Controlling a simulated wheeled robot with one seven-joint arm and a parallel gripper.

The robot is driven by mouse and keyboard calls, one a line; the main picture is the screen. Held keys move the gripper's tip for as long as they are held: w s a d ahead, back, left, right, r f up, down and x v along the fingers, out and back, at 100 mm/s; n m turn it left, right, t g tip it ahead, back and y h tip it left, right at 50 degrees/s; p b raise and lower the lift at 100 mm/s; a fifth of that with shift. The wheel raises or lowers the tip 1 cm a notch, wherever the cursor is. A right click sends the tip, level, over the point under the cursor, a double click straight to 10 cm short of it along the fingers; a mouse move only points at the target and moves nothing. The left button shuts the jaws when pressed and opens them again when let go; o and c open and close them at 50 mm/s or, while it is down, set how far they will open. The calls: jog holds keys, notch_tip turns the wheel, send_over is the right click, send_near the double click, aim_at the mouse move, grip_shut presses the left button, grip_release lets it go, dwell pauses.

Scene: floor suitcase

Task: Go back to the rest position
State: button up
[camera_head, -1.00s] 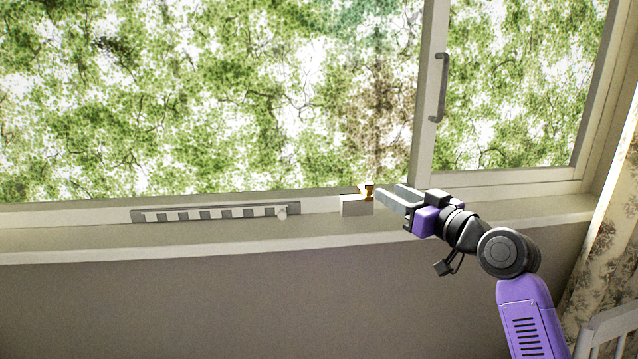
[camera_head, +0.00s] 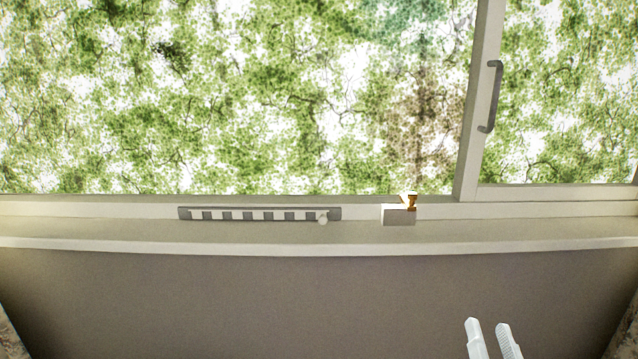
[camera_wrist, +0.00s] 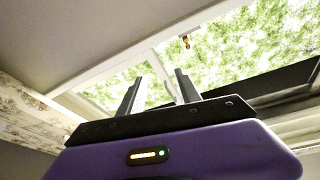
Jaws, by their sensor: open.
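My gripper (camera_head: 489,328) shows only as two pale fingertips at the lower right of the head view, in front of the wall below the sill. The fingers stand apart with nothing between them. In the wrist view my gripper (camera_wrist: 157,88) also has its fingers apart and empty, pointing up toward the window. The rest of my arm is out of the head view.
A window sill (camera_head: 100,231) runs across the head view. A window handle (camera_head: 492,97) is above.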

jog(key=s+a+f+n+g+y, duration=0.15)
jog(key=s+f, duration=0.25)
jog(key=s, duration=0.8)
jog(key=s+a+f+n+g, duration=0.1)
jog(key=s+a+f+g, duration=0.25)
jog(key=s, duration=0.85)
jog(key=s+a+f+n+g+y, duration=0.15)
jog(key=s+f, duration=0.35)
jog(key=s, duration=0.7)
notch_tip(320, 180, up, 19)
jog(key=p, duration=1.9)
jog(key=shift+s+r, duration=0.15)
jog(key=shift+a, duration=0.1)
jog(key=shift+c, duration=0.4)
